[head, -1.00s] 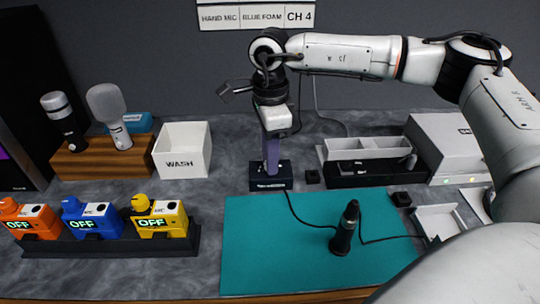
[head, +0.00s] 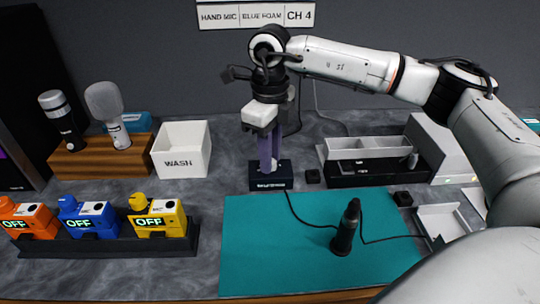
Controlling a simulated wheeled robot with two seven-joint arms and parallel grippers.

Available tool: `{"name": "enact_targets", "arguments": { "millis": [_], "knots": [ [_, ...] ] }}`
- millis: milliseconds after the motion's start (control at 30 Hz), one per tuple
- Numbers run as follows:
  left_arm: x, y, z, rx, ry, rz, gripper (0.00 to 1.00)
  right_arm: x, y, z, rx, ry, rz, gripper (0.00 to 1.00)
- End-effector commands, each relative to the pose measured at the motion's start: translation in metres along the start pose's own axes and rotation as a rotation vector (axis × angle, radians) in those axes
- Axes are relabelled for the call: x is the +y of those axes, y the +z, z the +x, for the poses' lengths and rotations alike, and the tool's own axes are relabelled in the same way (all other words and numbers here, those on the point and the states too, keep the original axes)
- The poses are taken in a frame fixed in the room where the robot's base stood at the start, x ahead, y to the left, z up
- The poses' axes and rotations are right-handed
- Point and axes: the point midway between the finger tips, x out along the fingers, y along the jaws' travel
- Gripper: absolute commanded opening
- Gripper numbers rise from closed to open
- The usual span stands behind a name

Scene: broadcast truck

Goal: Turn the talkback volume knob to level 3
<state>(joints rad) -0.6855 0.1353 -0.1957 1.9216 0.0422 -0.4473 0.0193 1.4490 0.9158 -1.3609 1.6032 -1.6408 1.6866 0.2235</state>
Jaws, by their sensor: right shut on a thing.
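A small black box (head: 270,183) with white lettering on its front, too small to read, stands at the back edge of the teal mat. It looks like the talkback unit. My right gripper (head: 269,164) points straight down over it, its purple fingers shut on the knob on top. The fingers hide most of the knob, and I cannot read any level mark. My left gripper is not in view.
A black handheld device (head: 345,228) stands upright on the teal mat (head: 270,255), with a cable nearby. A white WASH bin (head: 181,150), two microphones in a wooden stand (head: 100,158) and orange, blue and yellow packs showing OFF are left. A divided tray (head: 370,150) is right.

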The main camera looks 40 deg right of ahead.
Motion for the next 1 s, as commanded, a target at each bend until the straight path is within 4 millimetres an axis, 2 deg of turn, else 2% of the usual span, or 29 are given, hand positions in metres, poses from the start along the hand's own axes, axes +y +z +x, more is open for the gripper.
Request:
{"name": "enact_targets", "arguments": {
  "millis": [600, 1000],
  "knots": [
    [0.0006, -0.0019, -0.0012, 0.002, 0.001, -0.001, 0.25, -0.0012, 0.0008, -0.0018, -0.004, 0.0, 0.562, 0.0],
    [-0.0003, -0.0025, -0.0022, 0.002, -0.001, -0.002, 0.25, -0.0022, 0.0008, -0.0024, -0.006, -0.001, 0.768, 0.0]
  ]
}}
